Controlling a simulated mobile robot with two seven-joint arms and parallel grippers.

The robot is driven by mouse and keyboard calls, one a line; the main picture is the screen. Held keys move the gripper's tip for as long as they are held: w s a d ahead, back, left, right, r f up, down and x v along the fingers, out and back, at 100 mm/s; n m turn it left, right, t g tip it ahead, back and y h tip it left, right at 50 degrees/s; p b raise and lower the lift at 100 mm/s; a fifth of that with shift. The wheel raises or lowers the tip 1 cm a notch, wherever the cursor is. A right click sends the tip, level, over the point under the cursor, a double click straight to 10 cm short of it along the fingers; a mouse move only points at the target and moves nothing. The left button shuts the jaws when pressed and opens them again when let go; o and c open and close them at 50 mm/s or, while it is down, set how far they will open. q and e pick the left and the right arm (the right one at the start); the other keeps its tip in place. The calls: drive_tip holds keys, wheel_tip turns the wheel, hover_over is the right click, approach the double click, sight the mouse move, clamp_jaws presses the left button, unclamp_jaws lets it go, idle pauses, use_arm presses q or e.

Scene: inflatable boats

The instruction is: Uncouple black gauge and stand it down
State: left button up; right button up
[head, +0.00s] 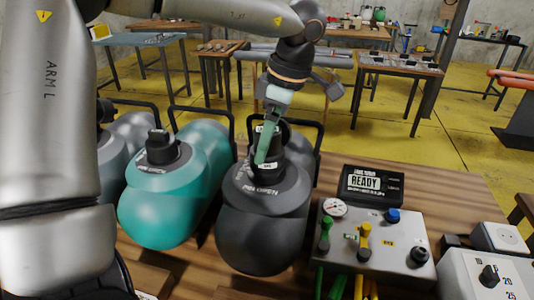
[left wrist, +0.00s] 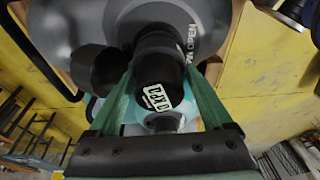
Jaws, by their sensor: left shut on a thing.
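The black gauge (head: 281,143) is a dark upright cylinder at the valve on top of the dark grey boat tube (head: 262,230). In the left wrist view the gauge (left wrist: 160,75) shows its end with a white label. My left gripper (head: 268,155) comes down on it from above, its green fingers shut on its sides. In the left wrist view the fingers (left wrist: 165,85) lie on either side of it. The gauge's lower end is partly hidden, so I cannot tell how it sits on the valve. My right gripper is not in view.
A teal boat tube (head: 160,215) with a black valve stands left of the grey one. To the right are a control box (head: 375,245) with levers and a dial, and a READY display (head: 370,184). Wooden bench top (head: 455,195) is bare behind the box.

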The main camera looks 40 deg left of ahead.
use_arm(q)
drive_tip(key=p+v, duration=0.2)
drive_tip(key=v, duration=0.1)
drive_tip(key=a+p+v, duration=0.1)
drive_tip(key=shift+s+d+r+p, duration=0.1)
drive_tip(key=shift+s+r+p, duration=0.15)
drive_tip(key=shift+r+p, duration=0.15)
drive_tip(key=shift+f, duration=0.1)
